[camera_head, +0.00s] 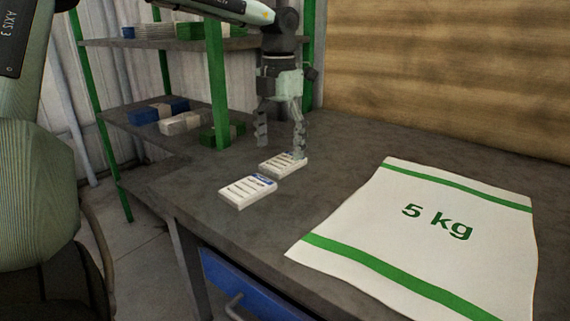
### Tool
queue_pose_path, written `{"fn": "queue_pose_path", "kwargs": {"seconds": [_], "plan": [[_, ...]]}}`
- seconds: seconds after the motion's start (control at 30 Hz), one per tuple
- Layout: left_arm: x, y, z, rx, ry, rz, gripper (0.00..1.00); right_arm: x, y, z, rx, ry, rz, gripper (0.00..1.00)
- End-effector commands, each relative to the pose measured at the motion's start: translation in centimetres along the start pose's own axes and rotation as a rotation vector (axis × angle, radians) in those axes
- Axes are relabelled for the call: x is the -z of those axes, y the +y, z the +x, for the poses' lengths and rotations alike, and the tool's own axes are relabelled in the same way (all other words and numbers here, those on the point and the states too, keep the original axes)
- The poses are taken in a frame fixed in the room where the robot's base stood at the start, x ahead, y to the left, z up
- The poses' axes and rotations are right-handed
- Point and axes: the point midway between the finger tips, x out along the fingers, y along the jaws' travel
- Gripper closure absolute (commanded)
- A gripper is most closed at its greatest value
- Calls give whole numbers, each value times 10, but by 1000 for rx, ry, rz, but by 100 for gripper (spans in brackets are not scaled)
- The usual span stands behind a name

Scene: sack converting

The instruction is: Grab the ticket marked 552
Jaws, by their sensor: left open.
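Two small white tickets with blue headers and dark lines lie flat on the dark worktop. The near ticket (248,190) is at the left, and the far ticket (281,165) is just behind it to the right. Their print is too small for me to tell which is marked 552. My left gripper (279,149) points down, open and with nothing seen between its fingers. Its right finger overlaps the far ticket's back right corner in the picture; I cannot tell whether they touch. My right gripper is not in view.
A white sack marked 5 kg (437,222) with green bands lies flat at the right of the worktop (318,198). A green-posted shelf (163,131) with boxes and bundles stands at the back left. A blue drawer (243,288) is under the front edge.

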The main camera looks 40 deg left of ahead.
Motion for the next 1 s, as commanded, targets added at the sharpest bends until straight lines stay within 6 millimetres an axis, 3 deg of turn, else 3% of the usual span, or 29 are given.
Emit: {"fn": "queue_pose_path", "kwargs": {"seconds": [0.2, 0.47, 0.9, 1.0], "plan": [[1, -1, 28, 1, 2, 0, 22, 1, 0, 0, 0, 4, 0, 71], [0, -1, 30, 1, 0, 0, 22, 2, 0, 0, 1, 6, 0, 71], [0, -1, 30, 1, 0, 0, 76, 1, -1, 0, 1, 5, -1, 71], [0, -1, 30, 1, -1, 0, 76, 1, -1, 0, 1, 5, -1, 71]]}}
